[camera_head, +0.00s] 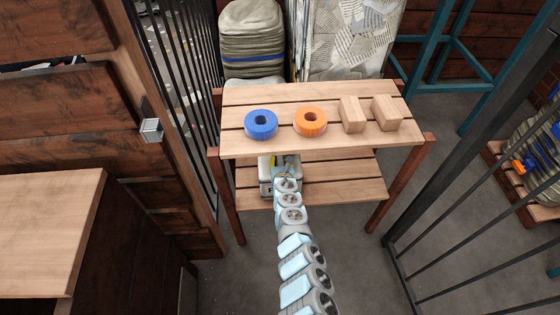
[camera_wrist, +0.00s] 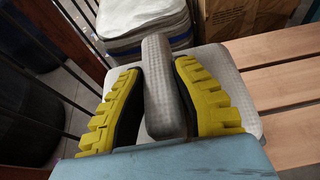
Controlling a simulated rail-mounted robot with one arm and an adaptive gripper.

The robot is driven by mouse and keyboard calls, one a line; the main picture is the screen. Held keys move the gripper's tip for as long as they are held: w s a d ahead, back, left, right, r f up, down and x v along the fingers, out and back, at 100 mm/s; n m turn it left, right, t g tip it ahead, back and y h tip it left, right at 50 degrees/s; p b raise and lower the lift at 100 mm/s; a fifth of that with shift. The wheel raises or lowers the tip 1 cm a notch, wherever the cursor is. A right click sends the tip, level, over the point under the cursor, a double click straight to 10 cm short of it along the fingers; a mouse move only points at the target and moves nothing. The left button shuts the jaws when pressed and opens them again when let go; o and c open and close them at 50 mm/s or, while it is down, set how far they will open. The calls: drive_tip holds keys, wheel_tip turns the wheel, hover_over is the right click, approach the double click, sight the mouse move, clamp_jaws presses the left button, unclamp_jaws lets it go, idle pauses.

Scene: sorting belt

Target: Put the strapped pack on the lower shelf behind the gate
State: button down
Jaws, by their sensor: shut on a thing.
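The strapped pack (camera_head: 265,187) is pale grey and sits at the left end of the lower shelf (camera_head: 345,182), partly hidden by the upper shelf and my arm. In the wrist view the pack (camera_wrist: 212,62) has a thick raised grey band across its top. My gripper (camera_wrist: 158,85) has its yellow ribbed fingers on both sides of this band, shut on it. In the head view my gripper (camera_head: 280,168) reaches under the front edge of the upper shelf. The pack looks level with the shelf slats; I cannot tell whether it bears fully on them.
The upper shelf (camera_head: 285,98) holds a blue ring (camera_head: 261,124), an orange ring (camera_head: 310,121) and two wooden blocks (camera_head: 351,115). Black barred gate leaves stand left (camera_head: 190,80) and right (camera_head: 470,130). The right of the lower shelf is bare.

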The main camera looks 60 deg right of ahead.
drive_tip(key=shift+w, duration=0.1)
drive_tip(key=c, duration=1)
unclamp_jaws()
drive_tip(key=shift+o, duration=0.2)
